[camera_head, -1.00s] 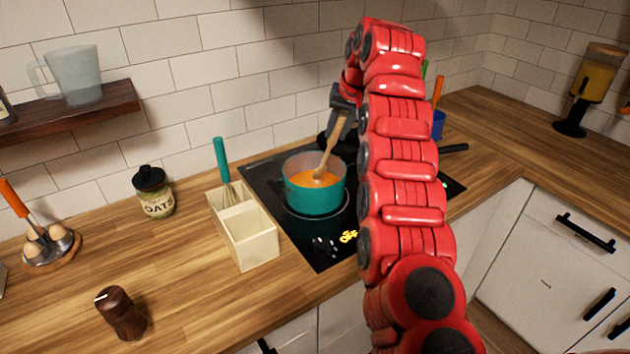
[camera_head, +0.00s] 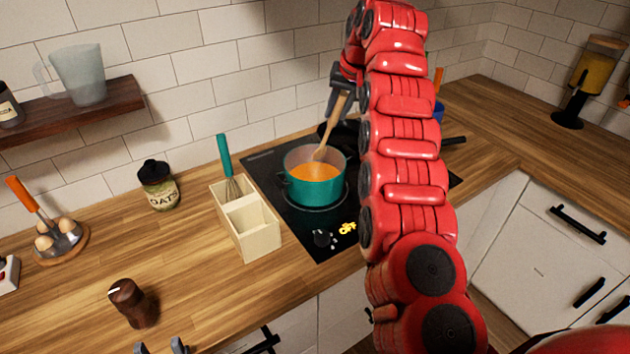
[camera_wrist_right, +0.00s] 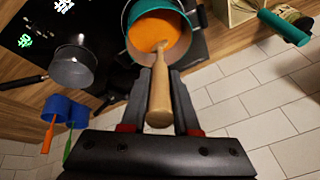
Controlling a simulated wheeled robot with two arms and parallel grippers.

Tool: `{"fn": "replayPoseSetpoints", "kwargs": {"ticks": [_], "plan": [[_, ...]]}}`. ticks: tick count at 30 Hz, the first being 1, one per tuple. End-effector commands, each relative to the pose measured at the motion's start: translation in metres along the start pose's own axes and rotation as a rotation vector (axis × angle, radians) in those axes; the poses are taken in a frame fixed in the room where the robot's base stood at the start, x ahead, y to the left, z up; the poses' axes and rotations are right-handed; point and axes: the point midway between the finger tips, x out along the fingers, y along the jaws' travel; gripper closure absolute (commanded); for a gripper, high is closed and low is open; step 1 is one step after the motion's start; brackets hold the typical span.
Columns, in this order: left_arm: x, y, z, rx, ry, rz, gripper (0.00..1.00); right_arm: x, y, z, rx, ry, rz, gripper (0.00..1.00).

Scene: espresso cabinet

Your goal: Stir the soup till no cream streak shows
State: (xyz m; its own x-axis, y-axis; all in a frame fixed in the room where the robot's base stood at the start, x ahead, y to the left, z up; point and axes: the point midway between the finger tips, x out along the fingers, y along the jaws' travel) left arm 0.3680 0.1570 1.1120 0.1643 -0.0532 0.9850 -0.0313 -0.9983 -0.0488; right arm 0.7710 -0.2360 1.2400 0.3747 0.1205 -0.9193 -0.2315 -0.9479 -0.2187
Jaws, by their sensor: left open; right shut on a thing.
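A teal pot (camera_head: 315,193) stands on the black cooktop, with orange soup (camera_head: 313,171) in it. The soup also shows in the right wrist view (camera_wrist_right: 148,30), and I see no clear pale streak on its visible surface. My right gripper (camera_head: 342,92) is shut on a wooden spoon (camera_head: 332,128) above the pot's back side. The spoon slants down into the pot, with its lower end at the soup near the far wall; how deep it sits is unclear. My left gripper (camera_head: 161,347) is open and empty at the bottom edge, only its fingertips showing.
A cream caddy (camera_head: 249,232) with a teal whisk (camera_head: 225,160) stands left of the cooktop (camera_head: 291,226). An oats jar (camera_head: 158,187), an egg holder (camera_head: 62,243) and a brown mill (camera_head: 130,302) are further left. A grey pan (camera_wrist_right: 73,68) is beside the pot.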

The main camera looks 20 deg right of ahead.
Motion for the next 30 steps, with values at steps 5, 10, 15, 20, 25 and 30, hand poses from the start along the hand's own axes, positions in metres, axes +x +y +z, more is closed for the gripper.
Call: {"fn": "replayPoseSetpoints", "kwargs": {"ticks": [5, 10, 15, 20, 25, 30], "plan": [[0.005, 0.0, -0.001, 0.0, 0.0, 0.0, 0.5, -0.005, -0.001, -0.002, 0.0, 0.0, 0.0, 1.0], [0.025, -0.001, -0.004, 0.0, 0.0, 0.0, 0.5, -0.024, -0.006, -0.009, 0.0, 0.001, 0.0, 1.0], [0.046, -0.002, -0.008, 0.0, 0.0, 0.0, 0.5, -0.045, -0.011, -0.016, -0.001, 0.0, 0.0, 1.0], [0.049, -0.003, -0.008, 0.0, 0.0, 0.0, 0.5, -0.048, -0.012, -0.017, 0.0, 0.0, 0.0, 1.0], [0.048, -0.002, -0.008, 0.0, 0.0, 0.0, 0.5, -0.046, -0.011, -0.016, 0.0, 0.0, 0.0, 1.0], [0.048, -0.002, -0.008, 0.0, 0.0, 0.0, 0.5, -0.046, -0.011, -0.016, 0.0, 0.0, 0.0, 1.0]]}}
